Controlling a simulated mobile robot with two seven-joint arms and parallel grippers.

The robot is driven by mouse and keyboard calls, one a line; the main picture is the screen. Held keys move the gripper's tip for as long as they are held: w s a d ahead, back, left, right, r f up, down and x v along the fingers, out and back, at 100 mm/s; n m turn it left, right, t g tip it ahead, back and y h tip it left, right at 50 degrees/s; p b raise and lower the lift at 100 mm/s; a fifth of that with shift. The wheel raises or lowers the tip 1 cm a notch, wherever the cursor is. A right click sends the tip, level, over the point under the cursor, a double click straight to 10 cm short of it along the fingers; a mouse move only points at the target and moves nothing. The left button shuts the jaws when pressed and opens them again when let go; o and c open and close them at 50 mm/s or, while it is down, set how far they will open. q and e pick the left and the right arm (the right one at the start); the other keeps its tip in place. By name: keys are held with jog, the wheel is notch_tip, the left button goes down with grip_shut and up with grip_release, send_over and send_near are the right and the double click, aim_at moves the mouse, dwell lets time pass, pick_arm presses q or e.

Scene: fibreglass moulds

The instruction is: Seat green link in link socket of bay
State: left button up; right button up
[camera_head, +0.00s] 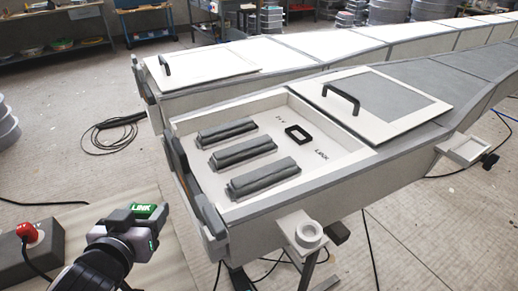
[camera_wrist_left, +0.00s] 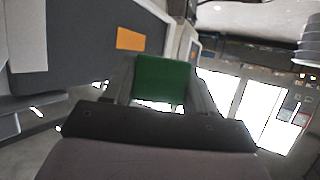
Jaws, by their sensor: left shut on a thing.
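The green link (camera_head: 143,211), with white "LINK" lettering, is held in my left gripper (camera_head: 136,215) at the lower left of the head view. The green link also shows as a dark green block (camera_wrist_left: 160,79) between the fingers of my left gripper (camera_wrist_left: 160,92) in the wrist view. The bay (camera_head: 340,166) is an open white-floored box in the middle of the head view. Its link socket (camera_head: 298,134) is a black rectangular frame beside the printed word "LINK". The gripper is outside the bay, to its lower left, apart from the socket. My right gripper is not in view.
Several grey ribbed blocks (camera_head: 238,150) lie in the bay's left part. A grey box with a red button (camera_head: 29,233) stands at the lower left. A white ring bracket (camera_head: 309,233) sticks out from the bay's front.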

pick_arm(q)
notch_tip(320, 180, up, 2)
jog(key=shift+r+p, duration=0.25)
jog(key=shift+p, duration=0.95)
jog(key=shift+f, duration=0.2)
jog(key=f, duration=0.1)
jog(key=s+f, duration=0.1)
jog(key=f, duration=0.3)
jog(key=shift+s+f, duration=0.15)
jog(key=shift+s, duration=0.25)
